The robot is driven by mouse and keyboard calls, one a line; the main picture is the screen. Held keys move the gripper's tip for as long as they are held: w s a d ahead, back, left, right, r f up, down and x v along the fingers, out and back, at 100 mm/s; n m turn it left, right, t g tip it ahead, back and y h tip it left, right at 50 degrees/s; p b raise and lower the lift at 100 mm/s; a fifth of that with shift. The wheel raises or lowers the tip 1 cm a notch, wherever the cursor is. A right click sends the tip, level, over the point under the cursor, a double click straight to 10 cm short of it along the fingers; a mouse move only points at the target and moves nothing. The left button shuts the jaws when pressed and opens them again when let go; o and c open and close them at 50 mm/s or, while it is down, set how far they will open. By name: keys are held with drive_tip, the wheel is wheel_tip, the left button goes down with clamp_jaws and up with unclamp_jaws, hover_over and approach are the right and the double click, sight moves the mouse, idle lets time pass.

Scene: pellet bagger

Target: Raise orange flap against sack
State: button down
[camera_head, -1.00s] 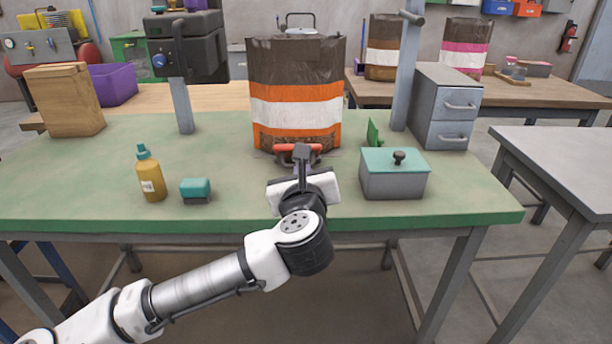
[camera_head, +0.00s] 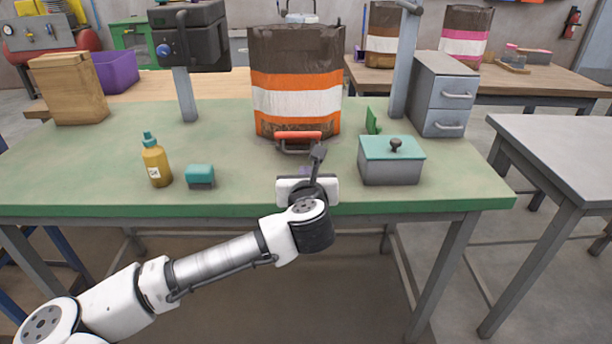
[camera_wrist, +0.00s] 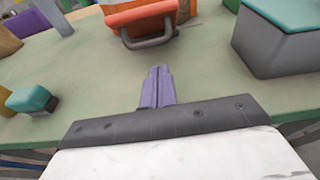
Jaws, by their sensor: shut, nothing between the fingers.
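The sack (camera_head: 296,98), brown with orange and white bands, stands upright on the green bench. The orange flap (camera_head: 298,136) is at the foot of the sack's front, with a grey bar handle (camera_head: 296,149) below it. In the wrist view the flap (camera_wrist: 142,13) and its grey handle (camera_wrist: 150,42) are ahead of my gripper. My gripper (camera_wrist: 160,74) has its purple fingers together and empty, with green bench surface between them and the handle. In the head view my gripper (camera_head: 306,172) is in front of the flap, apart from it and partly hidden by my wrist.
A grey box with a teal lid (camera_head: 391,160) stands close right of my gripper. A teal block (camera_head: 200,176) and a yellow bottle (camera_head: 156,160) stand left. A grey post (camera_head: 402,70) and drawer unit (camera_head: 442,95) are behind right. The bench front is mostly clear.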

drive_tip(key=x, duration=0.6)
drive_tip(key=shift+r+p, duration=0.1)
drive_tip(key=shift+p, duration=0.25)
